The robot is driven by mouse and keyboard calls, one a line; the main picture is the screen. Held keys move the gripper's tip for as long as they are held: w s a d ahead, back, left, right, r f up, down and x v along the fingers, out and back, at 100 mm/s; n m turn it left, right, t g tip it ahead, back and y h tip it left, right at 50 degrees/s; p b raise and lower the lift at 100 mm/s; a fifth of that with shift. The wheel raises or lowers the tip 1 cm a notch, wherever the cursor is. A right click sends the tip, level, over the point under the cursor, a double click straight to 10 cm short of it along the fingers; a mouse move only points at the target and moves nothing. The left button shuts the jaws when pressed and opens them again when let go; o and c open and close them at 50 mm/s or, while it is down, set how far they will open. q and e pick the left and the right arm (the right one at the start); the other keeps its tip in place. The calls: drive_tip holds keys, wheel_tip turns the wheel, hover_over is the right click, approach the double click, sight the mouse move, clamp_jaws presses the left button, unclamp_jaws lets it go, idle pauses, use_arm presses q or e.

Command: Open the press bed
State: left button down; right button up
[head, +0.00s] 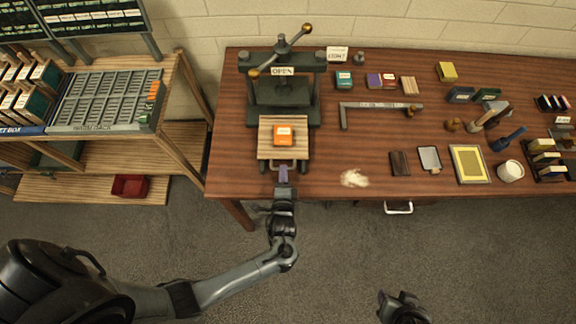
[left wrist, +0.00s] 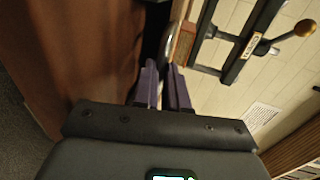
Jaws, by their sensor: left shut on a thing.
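The dark green press (head: 250,62) stands at the back left of the table, with a sign reading OPEN (head: 283,71) on its crossbar. Its wooden bed (head: 265,152) juts out in front of the frame toward the table's front edge. An orange block (head: 284,135) lies on the bed. My left gripper (head: 283,172) is at the bed's front edge, shut on what seems to be its handle. In the left wrist view the purple fingers (left wrist: 165,72) are close together; the gripped part is mostly hidden. My right gripper (head: 398,300) is low in the head view, away from the table.
The table's middle holds a metal square (head: 380,106), a pale powdery patch (head: 354,178) and a yellow framed screen (head: 468,163). A wooden rack (head: 178,135) stands left of the table. A red bin (head: 130,186) sits on its lower shelf.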

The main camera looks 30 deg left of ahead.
use_arm(q)
drive_tip(key=c, duration=1.2)
unclamp_jaws()
drive_tip(key=shift+o, duration=0.2)
drive_tip(key=v, duration=1.1)
